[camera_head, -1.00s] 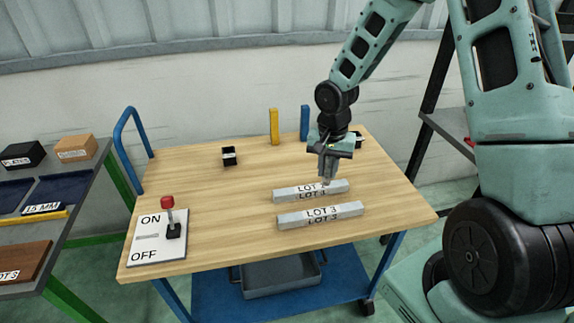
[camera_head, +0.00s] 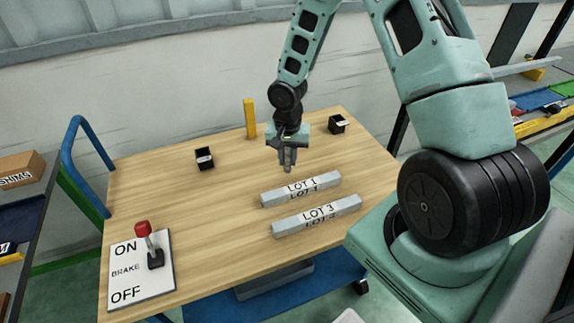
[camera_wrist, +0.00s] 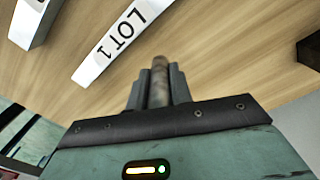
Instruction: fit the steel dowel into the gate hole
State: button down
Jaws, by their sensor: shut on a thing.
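My gripper (camera_head: 287,167) is above the wooden cart top, behind the LOT 1 bar. In the wrist view its fingers (camera_wrist: 158,90) are shut on a slim round rod with a brownish tip, the steel dowel (camera_wrist: 160,70). The dowel's lower part is hidden between the fingers. The grey LOT 1 bar (camera_head: 301,189) lies in front of the gripper; it also shows in the wrist view (camera_wrist: 95,66). A yellow post (camera_head: 250,118) stands at the back edge. No hole can be made out in either view.
The LOT 3 bar (camera_head: 317,215) lies nearer the front. Small black boxes stand at back left (camera_head: 204,158) and back right (camera_head: 337,124). A brake lever plate (camera_head: 141,268) is at front left. The middle left of the cart top (camera_head: 195,210) is clear.

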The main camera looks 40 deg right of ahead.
aim_at(288, 166)
jog(key=shift+f, duration=1.7)
jog(key=shift+f, duration=0.15)
jog(key=c, duration=1.3)
grip_release()
jog(key=shift+o, duration=0.2)
